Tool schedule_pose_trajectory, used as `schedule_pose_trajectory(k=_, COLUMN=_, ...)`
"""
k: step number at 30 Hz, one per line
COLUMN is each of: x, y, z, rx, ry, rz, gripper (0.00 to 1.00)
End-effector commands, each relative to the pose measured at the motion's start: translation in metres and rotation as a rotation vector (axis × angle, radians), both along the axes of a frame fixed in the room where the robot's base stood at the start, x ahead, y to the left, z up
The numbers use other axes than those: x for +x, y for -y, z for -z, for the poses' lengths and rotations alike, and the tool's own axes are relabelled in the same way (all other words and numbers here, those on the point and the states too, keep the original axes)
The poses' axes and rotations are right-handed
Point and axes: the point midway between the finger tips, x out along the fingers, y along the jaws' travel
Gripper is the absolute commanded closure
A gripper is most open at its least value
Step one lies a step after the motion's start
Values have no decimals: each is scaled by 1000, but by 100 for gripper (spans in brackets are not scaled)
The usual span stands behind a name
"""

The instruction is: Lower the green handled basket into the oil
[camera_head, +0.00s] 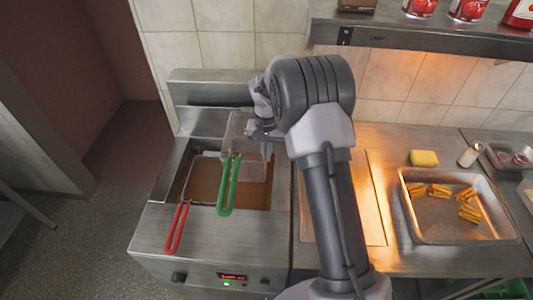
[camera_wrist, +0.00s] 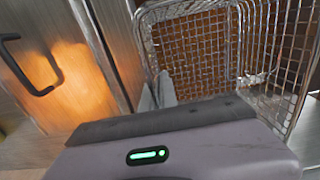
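The green handled basket is a wire mesh basket (camera_head: 252,165) at the fryer, with its green handle (camera_head: 228,187) pointing toward the front. Brown oil (camera_head: 205,180) shows in the fryer well beside and below it. Whether the mesh touches the oil is unclear. My gripper (camera_head: 258,130) is at the back of the basket, partly hidden by my wrist. In the wrist view the mesh (camera_wrist: 195,50) fills the upper middle and right. The grey fingertips (camera_wrist: 160,92) are close together beside the basket's near left edge; whether they grip its wire is unclear.
A red handle (camera_head: 177,228) lies over the fryer's front left. A metal tray (camera_head: 450,225) with several golden pieces stands at the right, near a yellow sponge (camera_head: 424,158) and a shaker (camera_head: 469,155). A shelf (camera_head: 420,38) overhangs the back right.

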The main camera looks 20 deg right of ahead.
Motion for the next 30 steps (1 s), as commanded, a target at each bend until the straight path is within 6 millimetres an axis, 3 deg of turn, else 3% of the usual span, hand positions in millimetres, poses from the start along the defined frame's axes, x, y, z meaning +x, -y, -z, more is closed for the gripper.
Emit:
schedule_pose_trajectory(k=7, x=0, y=0, z=0, rx=0, ry=0, rz=0, gripper=100)
schedule_pose_trajectory(k=12, x=0, y=0, z=0, rx=0, ry=0, rz=0, gripper=72)
schedule_pose_trajectory(k=21, x=0, y=0, z=-3, rx=0, ry=1, rz=0, gripper=72)
schedule_pose_trajectory(k=25, x=1, y=0, z=-28, rx=0, ry=2, rz=0, gripper=72)
schedule_pose_trajectory(k=30, x=1, y=0, z=-88, rx=0, ry=4, rz=0, gripper=72)
